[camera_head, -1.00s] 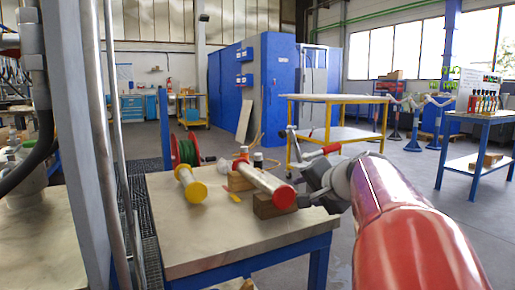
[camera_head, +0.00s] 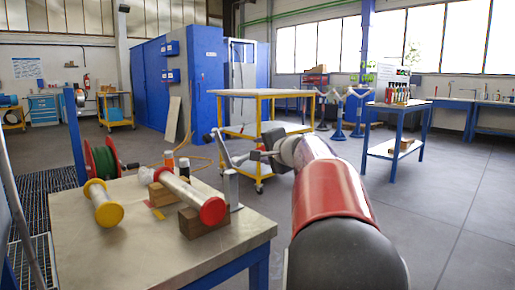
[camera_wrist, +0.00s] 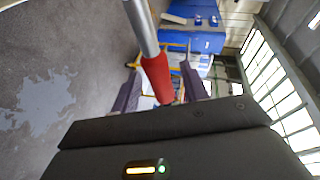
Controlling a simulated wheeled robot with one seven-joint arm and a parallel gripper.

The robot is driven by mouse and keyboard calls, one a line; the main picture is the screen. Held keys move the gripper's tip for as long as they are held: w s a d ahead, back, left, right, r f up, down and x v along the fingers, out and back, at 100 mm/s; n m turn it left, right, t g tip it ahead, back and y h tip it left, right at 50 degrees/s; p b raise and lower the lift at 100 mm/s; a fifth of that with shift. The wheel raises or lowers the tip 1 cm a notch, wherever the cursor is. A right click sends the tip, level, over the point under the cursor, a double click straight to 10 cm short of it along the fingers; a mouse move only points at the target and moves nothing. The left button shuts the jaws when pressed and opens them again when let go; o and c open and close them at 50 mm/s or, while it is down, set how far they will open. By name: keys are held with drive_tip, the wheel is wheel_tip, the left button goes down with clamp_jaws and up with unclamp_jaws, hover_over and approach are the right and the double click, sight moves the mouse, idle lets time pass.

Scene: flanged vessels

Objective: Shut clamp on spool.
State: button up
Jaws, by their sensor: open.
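A white spool (camera_head: 183,192) with a red end lies across wooden blocks on the table. A second white spool (camera_head: 101,203) with yellow ends lies to its left. A grey metal upright with a lever (camera_head: 231,188), apparently the clamp, stands by the red-ended spool; whether it grips the spool I cannot tell. My gripper (camera_head: 258,155) is beside the lever, past the table's right edge. In the wrist view, a metal rod with a red grip (camera_wrist: 157,78) runs between the two open fingers; contact is unclear.
The metal-topped table (camera_head: 75,255) has blue legs. Bottles (camera_head: 184,168) and a green hose reel (camera_head: 103,160) are behind the spools. A yellow-framed cart (camera_head: 262,115) stands behind my gripper. Open floor (camera_head: 440,215) lies to the right.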

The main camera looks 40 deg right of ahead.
drive_tip(key=shift+x, duration=1.45)
drive_tip(key=shift+a, duration=0.1)
clamp_jaws()
